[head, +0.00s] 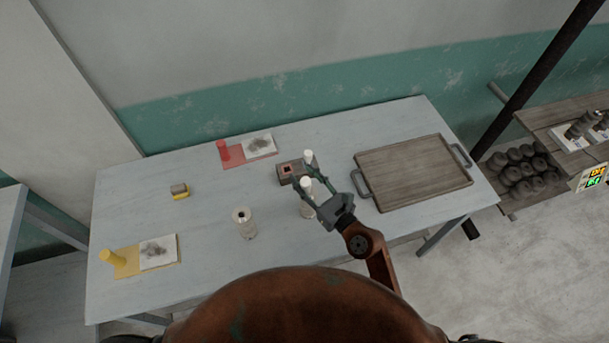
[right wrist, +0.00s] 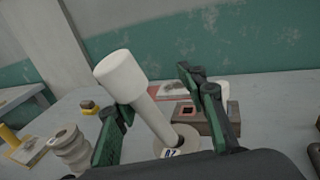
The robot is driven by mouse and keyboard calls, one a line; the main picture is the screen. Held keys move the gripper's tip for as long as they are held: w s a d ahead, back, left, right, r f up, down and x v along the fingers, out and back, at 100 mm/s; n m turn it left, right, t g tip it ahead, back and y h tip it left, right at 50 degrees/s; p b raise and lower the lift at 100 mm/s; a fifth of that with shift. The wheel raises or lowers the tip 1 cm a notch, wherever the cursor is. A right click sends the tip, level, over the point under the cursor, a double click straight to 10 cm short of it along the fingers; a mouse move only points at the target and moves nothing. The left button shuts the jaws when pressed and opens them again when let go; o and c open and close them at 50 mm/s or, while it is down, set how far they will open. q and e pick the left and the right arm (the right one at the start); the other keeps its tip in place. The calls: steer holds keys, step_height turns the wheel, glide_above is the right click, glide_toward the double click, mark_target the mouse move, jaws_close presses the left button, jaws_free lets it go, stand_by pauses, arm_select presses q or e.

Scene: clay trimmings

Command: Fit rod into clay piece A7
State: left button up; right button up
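A white rod (head: 307,182) with a wider head stands between the fingers of my right gripper (head: 310,172). In the right wrist view the rod (right wrist: 148,108) runs down to a round clay piece (right wrist: 185,136) with a label that seems to read A7. The rod's lower end meets the top of that piece, and how deep it sits is hidden. My right gripper (right wrist: 157,92) is open around the rod. The left finger is close to the rod or touches it, and a gap shows at the right finger. The left gripper is not in view.
Another clay piece (head: 244,222) with a hole stands to the left. Behind the gripper are a brown block (head: 284,172) with a square hole and a white-topped item (head: 308,155). A wooden tray (head: 412,170) lies right. Red (head: 223,152) and yellow (head: 112,258) cylinders stand on mats.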

steer(key=shift+r, duration=0.1)
steer(key=b+v, duration=0.1)
steer(key=v, duration=1.1)
steer(key=o, duration=1.7)
steer(key=shift+s, duration=0.1)
steer(key=shift+f+v, duration=0.1)
steer(key=shift+v, duration=2.85)
steer(key=shift+f+v, duration=0.15)
steer(key=shift+v, duration=2.8)
